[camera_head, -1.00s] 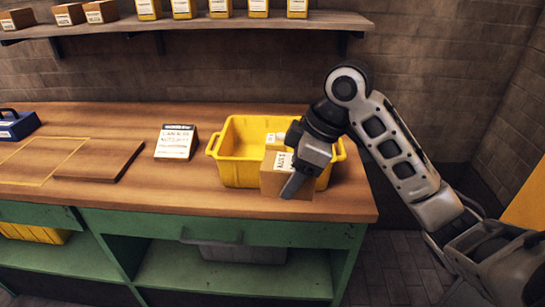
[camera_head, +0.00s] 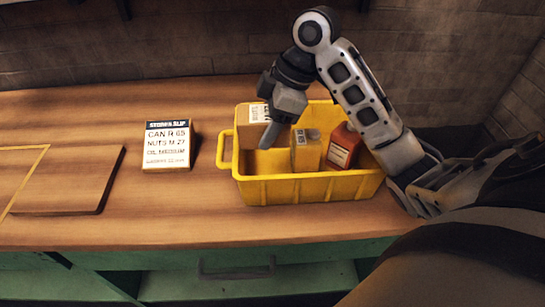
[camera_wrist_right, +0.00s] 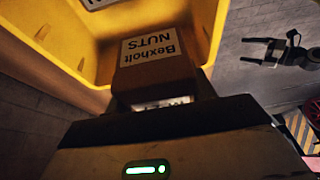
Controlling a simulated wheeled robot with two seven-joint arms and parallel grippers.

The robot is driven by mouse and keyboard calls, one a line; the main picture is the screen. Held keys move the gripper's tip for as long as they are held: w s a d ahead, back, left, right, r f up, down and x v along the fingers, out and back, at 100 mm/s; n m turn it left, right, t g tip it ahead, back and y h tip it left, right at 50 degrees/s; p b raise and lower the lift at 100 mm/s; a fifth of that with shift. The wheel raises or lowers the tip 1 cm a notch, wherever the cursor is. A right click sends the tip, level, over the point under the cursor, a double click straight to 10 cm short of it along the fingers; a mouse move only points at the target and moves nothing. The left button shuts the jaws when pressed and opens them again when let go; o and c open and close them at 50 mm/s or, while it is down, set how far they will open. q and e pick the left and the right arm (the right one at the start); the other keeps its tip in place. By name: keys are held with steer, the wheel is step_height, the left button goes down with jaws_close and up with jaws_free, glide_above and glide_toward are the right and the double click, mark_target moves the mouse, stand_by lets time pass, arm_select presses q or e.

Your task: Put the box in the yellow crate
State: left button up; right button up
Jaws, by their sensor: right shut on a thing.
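The cardboard box (camera_head: 246,134) has a white label and is at the left back part of the yellow crate (camera_head: 310,190), partly hidden by my gripper. My right gripper (camera_head: 268,138) is shut on it. In the right wrist view the box (camera_wrist_right: 150,78) reads "Bexholt NUTS", upside down, with the yellow crate (camera_wrist_right: 200,38) around it. I cannot tell whether its base touches the crate floor. My left gripper (camera_wrist_right: 252,50) shows at the right of the wrist view, fingers apart and empty.
A stores slip (camera_head: 167,145) stands on the bench left of the crate. A wooden board (camera_head: 70,180) lies further left.

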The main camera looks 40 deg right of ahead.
step_height(320, 180, down, 12)
steer(key=shift+f, duration=0.15)
steer(key=o, duration=1.2)
steer(key=shift+w, duration=0.1)
steer(key=v, duration=1.2)
steer(key=shift+s, duration=0.25)
